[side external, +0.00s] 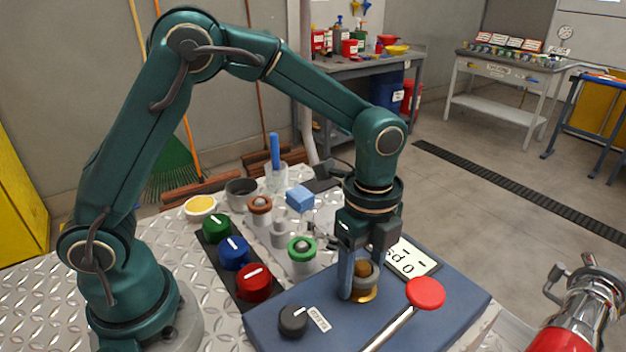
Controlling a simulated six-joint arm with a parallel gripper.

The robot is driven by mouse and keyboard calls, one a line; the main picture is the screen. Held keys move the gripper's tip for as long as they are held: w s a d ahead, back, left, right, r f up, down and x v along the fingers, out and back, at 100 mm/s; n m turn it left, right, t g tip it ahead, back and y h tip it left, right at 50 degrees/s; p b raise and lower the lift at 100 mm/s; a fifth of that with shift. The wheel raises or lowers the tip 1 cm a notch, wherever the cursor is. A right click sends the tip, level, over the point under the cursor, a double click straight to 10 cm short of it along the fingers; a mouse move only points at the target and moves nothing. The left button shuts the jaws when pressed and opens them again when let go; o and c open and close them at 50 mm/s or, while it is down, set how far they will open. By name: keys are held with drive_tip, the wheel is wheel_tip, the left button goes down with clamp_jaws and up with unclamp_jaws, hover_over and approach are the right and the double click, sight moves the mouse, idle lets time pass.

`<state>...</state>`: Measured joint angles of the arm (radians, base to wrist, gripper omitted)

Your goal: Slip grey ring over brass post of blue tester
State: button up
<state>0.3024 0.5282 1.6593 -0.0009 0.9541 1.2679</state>
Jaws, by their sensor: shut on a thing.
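The blue tester (462,304) is a low box on the tread-plate table at the front right. Its brass post has a rounded brown-gold top (363,268) and a brass base (366,295). The grey ring (368,280) shows around the post, below its top and close above the brass base. Whether it touches the base is hard to tell. My gripper (362,284) points down over the post and is shut on the grey ring. One finger shows clearly at the left; the other is mostly hidden.
Green, blue and red knobs (234,252) stand left. Small parts and a blue block (300,198) lie behind. A red-and-metal device (580,310) is right.

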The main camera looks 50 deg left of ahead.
drive_tip(key=shift+f, duration=0.5)
idle(0.6)
drive_tip(key=o, duration=1.1)
drive_tip(key=shift+s, duration=0.1)
drive_tip(key=shift+c, duration=0.5)
drive_tip(key=shift+d+r, duration=0.1)
drive_tip(key=shift+o, duration=0.6)
drive_tip(key=shift+r, duration=4.05)
